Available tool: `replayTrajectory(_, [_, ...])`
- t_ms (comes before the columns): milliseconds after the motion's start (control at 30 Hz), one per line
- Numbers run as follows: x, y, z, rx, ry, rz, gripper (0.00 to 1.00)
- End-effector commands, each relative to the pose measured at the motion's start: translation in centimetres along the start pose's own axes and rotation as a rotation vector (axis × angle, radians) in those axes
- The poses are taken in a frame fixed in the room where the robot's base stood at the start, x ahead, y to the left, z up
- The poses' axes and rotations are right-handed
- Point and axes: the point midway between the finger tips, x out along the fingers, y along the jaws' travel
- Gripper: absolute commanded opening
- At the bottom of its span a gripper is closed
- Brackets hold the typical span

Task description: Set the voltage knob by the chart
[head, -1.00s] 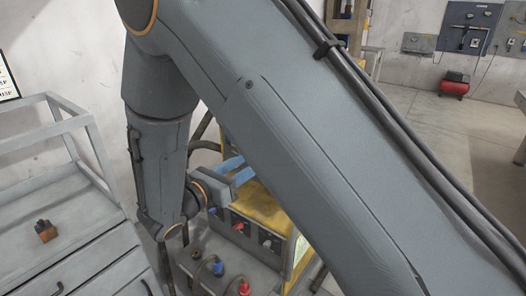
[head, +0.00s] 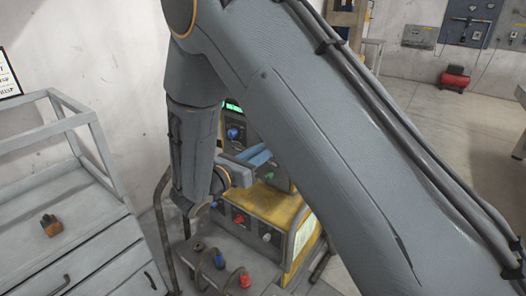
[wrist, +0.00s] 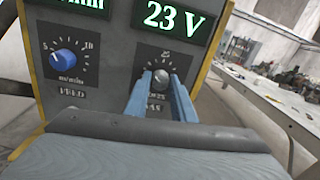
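A grey front panel in the wrist view bears a silver voltage knob (wrist: 160,78) on a dark dial marked 25 at its upper right. The fingers partly cover the dial's lettering. Above it a green voltage display (wrist: 172,18) reads 23 V. My gripper (wrist: 160,84) has its two blue fingers apart, one tip on each side of the knob; I cannot tell whether they touch it. In the head view my gripper (head: 255,157) reaches the machine from the left, and the voltage knob is hidden there.
Left of the voltage knob is a blue feed knob (wrist: 64,63) under another display, partly cut off. A yellow lower unit (head: 270,208) has red and pale knobs and a pale sheet (head: 304,235) on its side. A grey drawer cart (head: 75,215) stands left.

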Motion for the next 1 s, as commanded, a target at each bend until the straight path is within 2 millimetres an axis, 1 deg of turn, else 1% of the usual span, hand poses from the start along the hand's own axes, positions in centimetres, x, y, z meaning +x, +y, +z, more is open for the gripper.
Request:
replayTrajectory(267, [-0.01, 0.05, 0.01, 0.015, 0.001, 0.001, 0.00])
replayTrajectory(467, [0.01, 0.08, -0.07, 0.084, 0.005, 0.002, 0.00])
replayTrajectory(667, [0.03, 0.11, -0.09, 0.228, 0.014, 0.003, 0.00])
replayTrajectory(1000, [0.08, 0.01, -0.16, 0.549, 0.036, 0.005, 0.00])
